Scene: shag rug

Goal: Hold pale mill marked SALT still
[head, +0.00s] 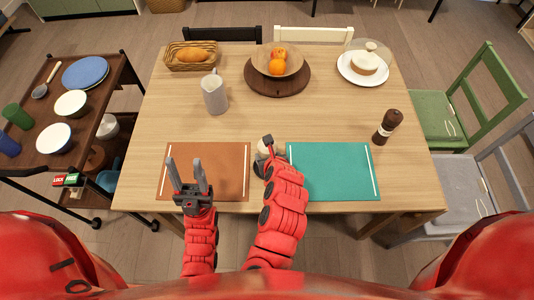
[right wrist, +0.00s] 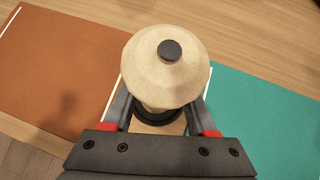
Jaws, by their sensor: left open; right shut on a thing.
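The pale mill (right wrist: 165,75) fills the middle of the right wrist view, seen from above, with a dark knob on its top and a dark ring lower down. No SALT marking can be read. My right gripper (right wrist: 161,112) is shut on it, one finger on each side below the head. In the head view the pale mill (head: 271,147) stands between the two placemats, mostly hidden by my right gripper (head: 267,160). My left gripper (head: 186,168) is open and empty over the brown placemat (head: 225,165).
A teal placemat (head: 335,175) lies right of the pale mill. A dark mill (head: 387,127) stands farther right. A grey pitcher (head: 214,93), bread basket (head: 190,54), fruit bowl (head: 277,62) and cake plate (head: 363,70) stand farther back. The table's middle is clear.

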